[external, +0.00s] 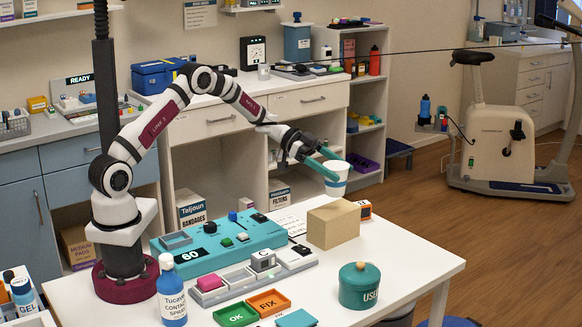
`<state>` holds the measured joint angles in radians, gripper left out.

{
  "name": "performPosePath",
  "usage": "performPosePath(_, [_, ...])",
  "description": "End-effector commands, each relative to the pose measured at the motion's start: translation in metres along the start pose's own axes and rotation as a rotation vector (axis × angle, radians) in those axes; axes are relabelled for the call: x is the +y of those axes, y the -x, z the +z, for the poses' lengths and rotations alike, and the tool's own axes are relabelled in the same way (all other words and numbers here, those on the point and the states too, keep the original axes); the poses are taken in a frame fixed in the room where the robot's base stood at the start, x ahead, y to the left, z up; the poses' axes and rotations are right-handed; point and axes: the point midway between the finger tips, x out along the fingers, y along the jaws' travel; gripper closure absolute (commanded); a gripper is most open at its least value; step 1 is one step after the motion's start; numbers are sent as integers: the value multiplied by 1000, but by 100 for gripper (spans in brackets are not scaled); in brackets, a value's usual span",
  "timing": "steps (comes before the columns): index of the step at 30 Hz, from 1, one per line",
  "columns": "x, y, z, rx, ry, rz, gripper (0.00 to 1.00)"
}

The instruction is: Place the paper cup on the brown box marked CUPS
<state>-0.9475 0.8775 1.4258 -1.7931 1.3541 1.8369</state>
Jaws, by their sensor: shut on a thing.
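A white paper cup with a blue band (337,181) is between the teal fingers of my gripper (333,172), which is shut on it. The cup looks upright, and its rim shows above the fingers. A plain brown box (333,224) stands on the white table, below the cup in the picture. No CUPS marking shows on the sides I see. A gap shows between the cup's base and the box top. I cannot tell from this one view whether the cup is directly over the box.
A teal device (218,246) and small grey trays (238,278) lie left of the box. A blue spray bottle (171,290) is near my base. The table's right end (425,255) is clear.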

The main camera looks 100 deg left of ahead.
Motion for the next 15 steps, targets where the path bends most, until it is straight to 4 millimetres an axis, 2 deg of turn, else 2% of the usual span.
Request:
performPosePath(4, [-6, -2, 14, -1, 2, 1, 66])
performPosePath(9, [-6, -14, 42, -1, 2, 1, 66])
performPosePath(15, [-6, -14, 42, 0, -1, 0, 66])
